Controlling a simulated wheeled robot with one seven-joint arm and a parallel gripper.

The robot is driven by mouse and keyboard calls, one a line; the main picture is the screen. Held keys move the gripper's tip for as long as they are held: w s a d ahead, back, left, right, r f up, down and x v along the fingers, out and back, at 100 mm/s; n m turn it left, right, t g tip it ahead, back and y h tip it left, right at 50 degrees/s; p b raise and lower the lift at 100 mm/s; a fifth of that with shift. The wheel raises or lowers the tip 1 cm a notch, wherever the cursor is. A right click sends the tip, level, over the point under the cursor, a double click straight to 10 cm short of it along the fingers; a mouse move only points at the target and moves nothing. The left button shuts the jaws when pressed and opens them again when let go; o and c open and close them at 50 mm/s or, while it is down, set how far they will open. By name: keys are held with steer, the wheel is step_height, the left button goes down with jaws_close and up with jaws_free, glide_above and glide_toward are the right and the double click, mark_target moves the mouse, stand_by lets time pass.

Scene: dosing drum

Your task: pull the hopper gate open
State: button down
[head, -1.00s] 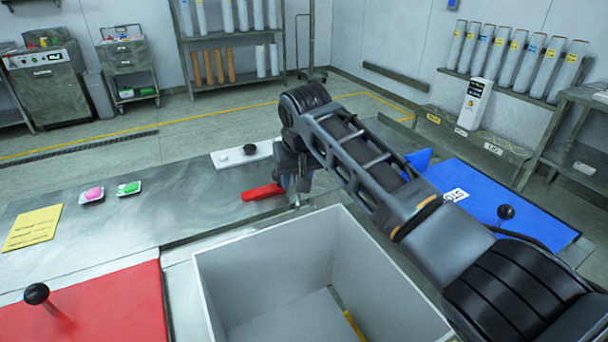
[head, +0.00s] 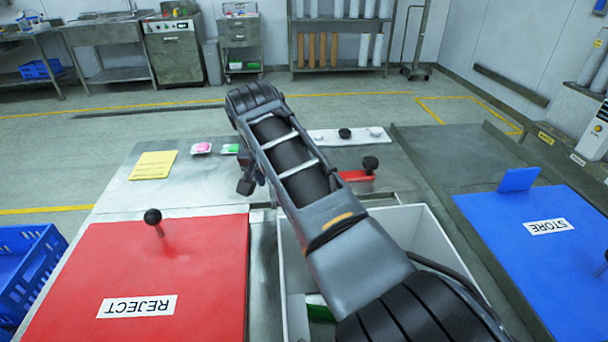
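A red bar (head: 355,176) with a black knob (head: 370,164) lies on the steel table behind the grey open box; its left part is hidden by my arm. I cannot tell for sure whether it is the hopper gate. No part is labelled as a hopper. My gripper (head: 246,186) shows only in part at the left of my arm, over the steel table. It is left of the red bar and apart from the visible knob. Its fingertips are too hidden to tell if they are open or shut.
The grey box (head: 420,235) lies under my arm, with something green (head: 318,309) inside. A red REJECT panel (head: 190,265) with a knob is at left, a blue STORE panel (head: 560,255) at right. A yellow sheet (head: 153,165), small packs and a white strip (head: 325,137) lie behind.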

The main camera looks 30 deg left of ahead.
steer(key=shift+s+a+b, duration=0.15)
steer(key=shift+s+a, duration=0.5)
steer(key=shift+a, duration=0.25)
steer(key=shift+s+a+b, duration=0.15)
steer(key=shift+s+a, duration=0.45)
steer(key=shift+a, duration=0.3)
steer(key=c, duration=0.8)
jaws_free()
steer(key=shift+a, duration=0.1)
steer(key=v, duration=0.7)
steer(key=shift+s+r, duration=0.2)
steer(key=shift+r, duration=0.15)
